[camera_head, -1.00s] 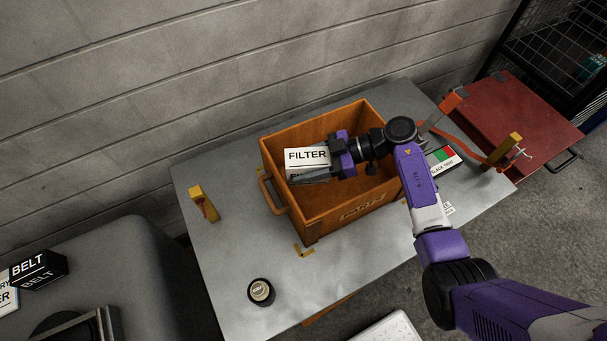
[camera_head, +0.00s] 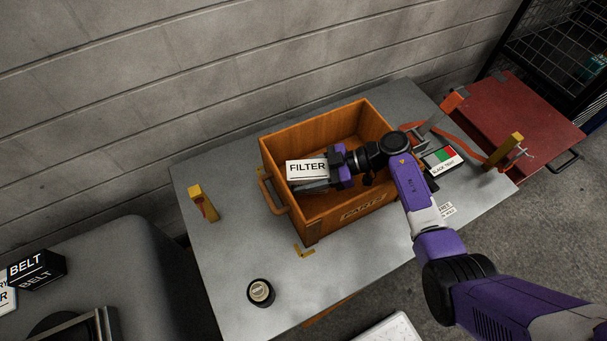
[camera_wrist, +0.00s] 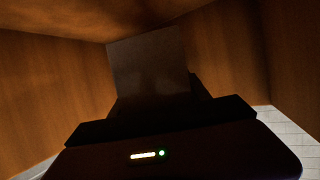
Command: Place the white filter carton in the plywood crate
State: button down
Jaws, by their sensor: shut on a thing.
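The white filter carton (camera_head: 307,168), with FILTER printed on its top, is at the left part of the plywood crate (camera_head: 357,213). My gripper (camera_head: 325,175) is shut on the carton and reaches into the crate from the right. In the wrist view the carton (camera_wrist: 148,75) shows dark between my fingers, with the crate's brown walls (camera_wrist: 55,75) around it. The carton's underside and the crate floor beneath it are hidden, so I cannot tell whether they touch.
The crate stands on a grey table (camera_head: 230,260). A round black tin (camera_head: 261,292) sits near the front. Yellow posts stand at the left (camera_head: 203,204) and right (camera_head: 501,150). A black box marked BELT (camera_head: 37,270) is at the far left. A block wall runs behind.

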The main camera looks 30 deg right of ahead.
jog(key=shift+f, duration=0.3)
jog(key=c, duration=0.5)
grip_release()
jog(key=shift+s, duration=0.1)
jog(key=shift+f, duration=0.1)
jog(key=shift+r, duration=0.4)
jog(key=v, duration=0.7)
jog(key=shift+d+r, duration=0.2)
jog(key=shift+r, duration=0.2)
